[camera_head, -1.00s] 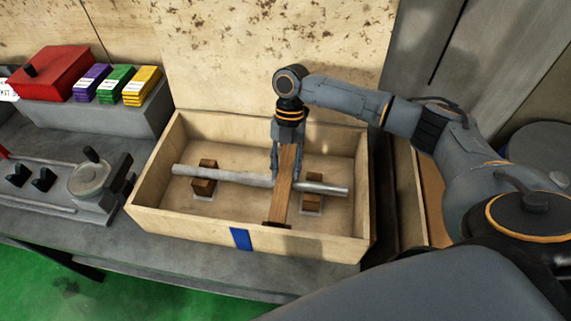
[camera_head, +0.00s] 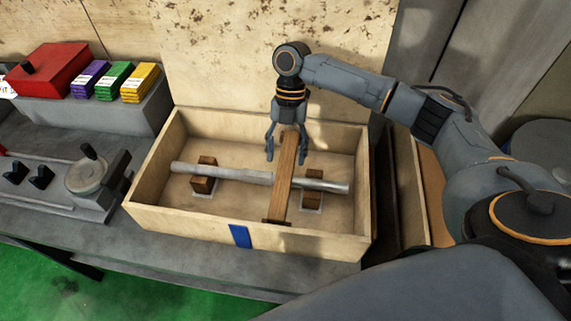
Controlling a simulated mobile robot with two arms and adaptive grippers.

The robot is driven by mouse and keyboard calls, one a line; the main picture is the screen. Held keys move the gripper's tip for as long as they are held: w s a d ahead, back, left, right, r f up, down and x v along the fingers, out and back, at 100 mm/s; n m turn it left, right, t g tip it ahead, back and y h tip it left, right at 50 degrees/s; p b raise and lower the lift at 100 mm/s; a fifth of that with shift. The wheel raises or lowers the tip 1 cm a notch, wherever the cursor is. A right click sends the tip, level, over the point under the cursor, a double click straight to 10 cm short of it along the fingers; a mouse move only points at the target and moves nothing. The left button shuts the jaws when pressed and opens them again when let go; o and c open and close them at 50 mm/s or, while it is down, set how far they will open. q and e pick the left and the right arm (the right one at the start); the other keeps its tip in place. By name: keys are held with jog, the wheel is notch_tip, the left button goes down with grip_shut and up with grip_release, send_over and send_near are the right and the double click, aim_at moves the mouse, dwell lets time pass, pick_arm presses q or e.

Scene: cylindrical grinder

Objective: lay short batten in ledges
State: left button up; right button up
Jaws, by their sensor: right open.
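The short batten (camera_head: 283,188) is a brown wooden strip inside the open wooden crate (camera_head: 180,216). It lies across the crate from front to back and passes over a grey metal bar (camera_head: 225,173). Its front end meets a small dark ledge (camera_head: 273,222) at the front wall; its far end is partly hidden near my gripper. My right gripper (camera_head: 286,160) is open above the batten's far end, with its fingers spread to either side, apart from the wood. My left gripper is not in view.
The bar rests on two wooden blocks (camera_head: 203,184) in the crate. A blue mark (camera_head: 240,236) is on the front wall. A red box (camera_head: 52,72) and purple, green and yellow packs (camera_head: 140,84) stand at the back left. A second wooden box (camera_head: 433,200) is at right.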

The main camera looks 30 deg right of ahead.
jog(key=b+v, duration=0.1)
jog(key=v, duration=0.7)
jog(key=shift+r+b, duration=0.2)
jog(key=shift+b, duration=0.2)
